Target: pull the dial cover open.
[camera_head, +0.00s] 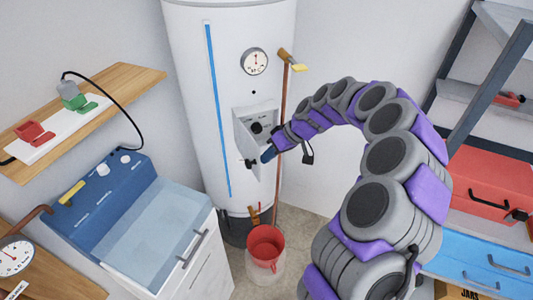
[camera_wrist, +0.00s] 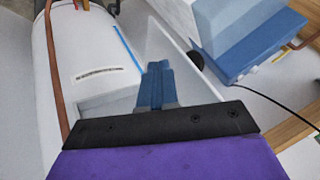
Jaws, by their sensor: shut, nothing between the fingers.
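The white tank (camera_head: 215,75) carries a white control box (camera_head: 258,110) with a black dial (camera_head: 257,128) on its face. The dial cover (camera_head: 243,145) is a pale panel standing out from the box's left side, with a black knob (camera_head: 250,163) on its outer face. In the wrist view the cover (camera_wrist: 172,45) stands out from the tank, its knob (camera_wrist: 196,61) on the far side. My gripper (camera_head: 267,154) is shut and empty, on the cover's inner side. Its blue fingers (camera_wrist: 155,80) overlap the panel in the wrist view; I cannot tell whether they touch it.
A copper pipe (camera_head: 280,140) runs down just right of the box. A red bucket (camera_head: 265,245) stands below. A blue-and-white washer (camera_head: 155,235) is at the lower left, under a wooden shelf (camera_head: 120,85). A rack with a red toolbox (camera_head: 485,180) stands at the right.

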